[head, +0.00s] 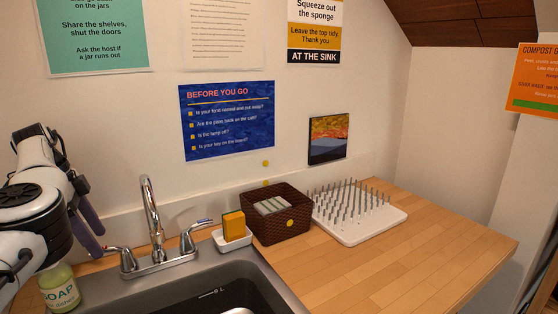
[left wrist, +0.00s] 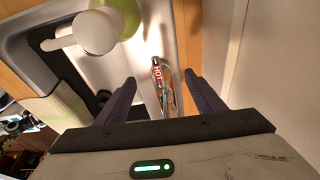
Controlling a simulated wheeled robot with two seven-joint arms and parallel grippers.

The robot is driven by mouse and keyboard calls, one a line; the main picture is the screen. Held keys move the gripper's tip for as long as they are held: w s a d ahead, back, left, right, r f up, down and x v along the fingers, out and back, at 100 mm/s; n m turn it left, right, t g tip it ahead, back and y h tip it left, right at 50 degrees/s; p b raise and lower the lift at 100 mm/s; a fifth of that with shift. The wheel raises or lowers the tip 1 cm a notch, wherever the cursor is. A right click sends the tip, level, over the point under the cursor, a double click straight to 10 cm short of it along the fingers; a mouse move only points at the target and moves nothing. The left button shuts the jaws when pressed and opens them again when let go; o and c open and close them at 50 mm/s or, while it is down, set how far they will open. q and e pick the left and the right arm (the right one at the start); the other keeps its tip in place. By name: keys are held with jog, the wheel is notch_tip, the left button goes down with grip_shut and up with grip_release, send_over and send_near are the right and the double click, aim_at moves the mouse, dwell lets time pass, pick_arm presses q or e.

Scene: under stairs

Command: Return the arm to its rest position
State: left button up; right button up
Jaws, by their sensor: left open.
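My left arm comes in from the left edge of the head view, white with black joints. My left gripper (head: 92,232) has dark purple fingers pointing down, left of the chrome faucet (head: 152,215). In the left wrist view the two fingers (left wrist: 160,82) stand apart with nothing held between them. Beyond them is the chrome faucet handle marked HOT (left wrist: 157,76). Whether a finger touches the faucet is hard to tell. My right gripper is not in view.
A soap bottle (head: 60,288) stands below the left arm, beside the sink (head: 185,290). Right of the faucet are a sponge (head: 233,226) in a white dish, a brown basket (head: 262,228) and a white drying rack (head: 375,226). The wooden counter (head: 430,255) is clear at right.

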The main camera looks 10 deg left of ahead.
pick_arm(q)
notch_tip(320, 180, up, 2)
jog(key=shift+r, duration=0.1)
notch_tip(320, 180, down, 7)
jog(key=shift+f+b, duration=0.2)
jog(key=shift+b, duration=0.65)
jog(key=shift+d+n, duration=0.1)
jog(key=shift+n, duration=0.2)
jog(key=shift+s+d+n+b, duration=0.45)
jog(key=shift+n+b, duration=0.25)
jog(key=shift+n, duration=0.4)
jog(key=shift+s+d+n+t+y, duration=0.15)
jog(key=shift+d+n+t+y, duration=0.2)
jog(key=shift+n, duration=0.45)
jog(key=shift+s+d+r+n+y+b, duration=0.15)
jog(key=shift+d+n+y+b, duration=0.15)
jog(key=shift+n, duration=0.6)
